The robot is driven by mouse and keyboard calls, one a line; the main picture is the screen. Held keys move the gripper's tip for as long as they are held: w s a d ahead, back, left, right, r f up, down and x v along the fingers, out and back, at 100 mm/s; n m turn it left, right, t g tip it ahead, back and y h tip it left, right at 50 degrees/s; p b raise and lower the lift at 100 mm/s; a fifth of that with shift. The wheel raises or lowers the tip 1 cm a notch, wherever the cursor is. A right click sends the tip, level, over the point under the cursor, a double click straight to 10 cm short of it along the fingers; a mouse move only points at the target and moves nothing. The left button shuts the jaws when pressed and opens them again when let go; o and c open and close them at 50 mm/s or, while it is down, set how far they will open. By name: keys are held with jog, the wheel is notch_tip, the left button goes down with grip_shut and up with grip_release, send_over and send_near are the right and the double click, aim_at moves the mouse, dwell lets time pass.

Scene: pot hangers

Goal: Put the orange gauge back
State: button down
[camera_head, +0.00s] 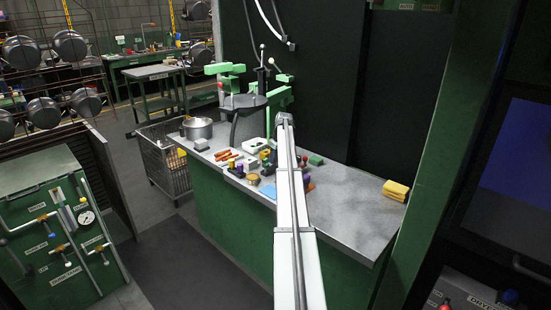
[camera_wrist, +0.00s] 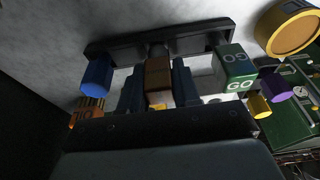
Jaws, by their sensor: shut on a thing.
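In the wrist view, my gripper (camera_wrist: 157,84) has its two dark fingers on either side of a brown-orange block (camera_wrist: 158,74), which I take to be the orange gauge. The gripper is shut on it. The block's upper end in the picture meets a black rack bar (camera_wrist: 205,38); I cannot tell whether it is seated there or only in front of it. A blue gauge (camera_wrist: 97,75) is at the bar's left end and a green block marked GO (camera_wrist: 236,66) at its right. In the head view, my arm hides the gripper and the held block.
The grey bench (camera_head: 345,215) carries a pot (camera_head: 198,129), small orange tools (camera_head: 228,155) and a green stand (camera_head: 225,70) on the left. Yellow cloths (camera_head: 396,190) lie at the right. The bench top between my arm and the cloths is mostly clear. A round gold-rimmed thing (camera_wrist: 295,30) is near the rack.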

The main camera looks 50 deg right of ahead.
jog(key=shift+f, duration=0.55)
jog(key=c, duration=0.8)
grip_release()
jog(key=shift+r, duration=0.1)
jog(key=v, duration=1.3)
